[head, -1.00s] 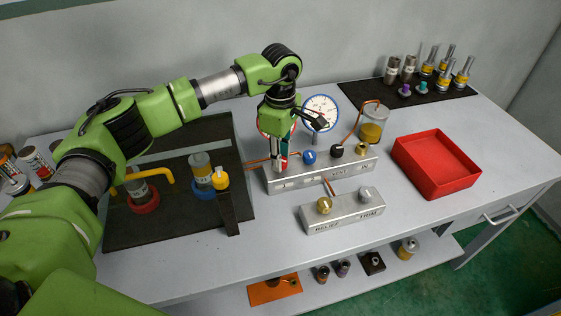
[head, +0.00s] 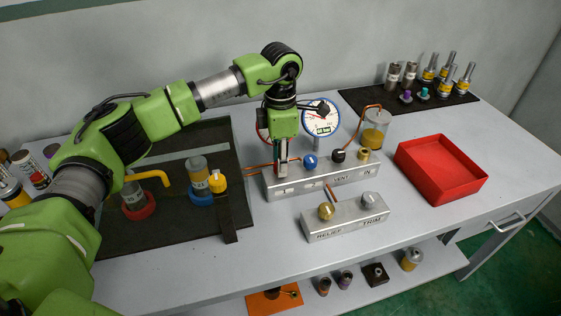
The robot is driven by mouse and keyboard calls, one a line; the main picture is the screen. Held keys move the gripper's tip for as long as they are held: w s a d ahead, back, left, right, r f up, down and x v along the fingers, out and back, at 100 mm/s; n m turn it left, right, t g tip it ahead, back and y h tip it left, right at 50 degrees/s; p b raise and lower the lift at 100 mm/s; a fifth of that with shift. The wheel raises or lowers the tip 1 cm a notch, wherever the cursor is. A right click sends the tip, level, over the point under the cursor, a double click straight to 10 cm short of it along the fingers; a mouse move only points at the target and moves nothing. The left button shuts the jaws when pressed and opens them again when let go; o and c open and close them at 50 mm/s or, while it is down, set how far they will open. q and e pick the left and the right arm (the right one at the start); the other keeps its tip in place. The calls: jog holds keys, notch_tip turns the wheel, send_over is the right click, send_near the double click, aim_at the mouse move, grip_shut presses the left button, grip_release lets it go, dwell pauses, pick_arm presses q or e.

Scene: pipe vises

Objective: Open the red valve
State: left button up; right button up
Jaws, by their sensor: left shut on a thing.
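My left gripper (head: 281,167) points straight down at the left end of the long grey valve block (head: 325,175). It is shut on the red valve, which its fingers almost wholly hide. A blue knob (head: 310,161) sits just right of the fingers on the same block, then a black knob (head: 338,155) and a brass fitting (head: 364,154). A round blue-rimmed gauge (head: 320,118) stands behind the block. A red-rimmed round thing is mostly hidden behind the gripper. My right gripper is not in view.
A second block with a brass knob (head: 326,211) and a grey knob (head: 369,199) stands in front. A red tray (head: 440,168) is at right. A dark mat (head: 180,233) at left holds a yellow-handled piece and cylinders. A jar (head: 375,130) stands behind.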

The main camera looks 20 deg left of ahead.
pick_arm(q)
jog(key=shift+r, duration=0.1)
dwell(0.3)
jog(key=o, duration=1.1)
notch_tip(320, 180, up, 12)
